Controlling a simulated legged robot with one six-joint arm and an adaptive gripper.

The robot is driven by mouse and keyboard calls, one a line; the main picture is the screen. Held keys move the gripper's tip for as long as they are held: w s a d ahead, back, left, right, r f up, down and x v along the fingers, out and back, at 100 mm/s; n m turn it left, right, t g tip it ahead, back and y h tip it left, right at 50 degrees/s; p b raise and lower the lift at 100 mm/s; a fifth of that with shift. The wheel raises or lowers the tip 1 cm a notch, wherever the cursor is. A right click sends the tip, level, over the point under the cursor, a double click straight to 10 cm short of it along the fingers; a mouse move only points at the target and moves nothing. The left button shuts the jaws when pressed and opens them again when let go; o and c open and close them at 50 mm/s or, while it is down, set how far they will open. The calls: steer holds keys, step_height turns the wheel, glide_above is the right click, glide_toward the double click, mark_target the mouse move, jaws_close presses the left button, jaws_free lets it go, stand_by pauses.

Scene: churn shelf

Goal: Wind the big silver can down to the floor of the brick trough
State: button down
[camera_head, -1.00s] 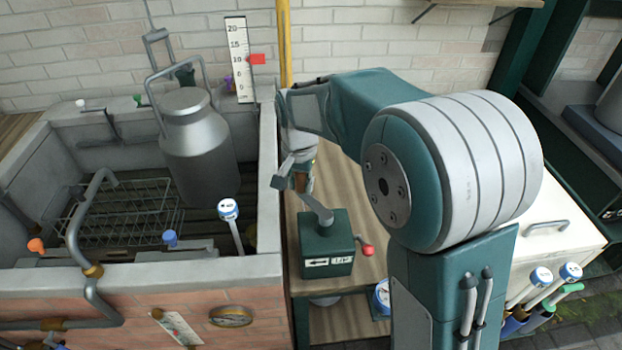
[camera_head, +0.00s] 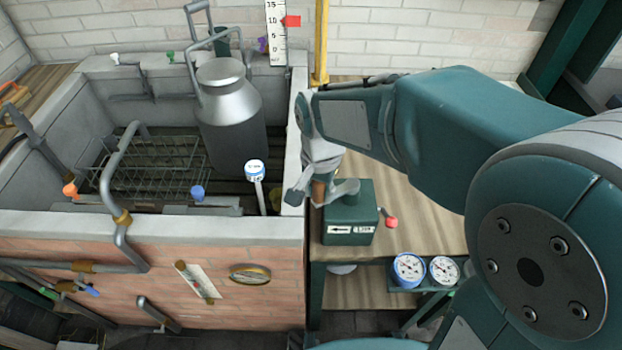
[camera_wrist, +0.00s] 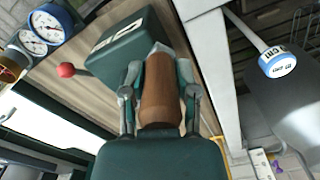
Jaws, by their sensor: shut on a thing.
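The big silver can (camera_head: 232,120) hangs upright by its bail handle over the brick trough (camera_head: 150,228), in its right back part. Its lower part is inside the trough, and I cannot tell whether its base touches the floor. The green winch box (camera_head: 348,215) stands on the wooden bench right of the trough. My gripper (camera_head: 312,192) is at the winch's crank and shut on its brown wooden handle (camera_wrist: 161,92), which shows between the fingers in the wrist view. A red knob (camera_head: 391,222) sticks out of the winch box's right side.
A wire rack (camera_head: 150,165) lies in the trough left of the can. A scale board with a red marker (camera_head: 292,21) stands behind. Pipes (camera_head: 122,218) cross the trough's front. Two dials (camera_head: 409,269) sit under the bench edge.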

steer(key=w+d, duration=0.2)
steer(key=d, duration=1.3)
steer(key=w, duration=0.6)
steer(key=w+a, duration=0.4)
steer(key=a, duration=0.8)
steer(key=s+a, duration=0.4)
steer(key=s, duration=0.7)
steer(key=s+d, duration=0.4)
steer(key=d, duration=0.2)
steer(key=w+d, duration=0.1)
steer(key=d, duration=0.2)
steer(key=w+d, duration=0.1)
steer(key=d, duration=0.2)
steer(key=w+d, duration=0.2)
steer(key=d, duration=0.2)
steer(key=shift+c, duration=1.5)
jaws_free()
steer(key=shift+s, duration=0.1)
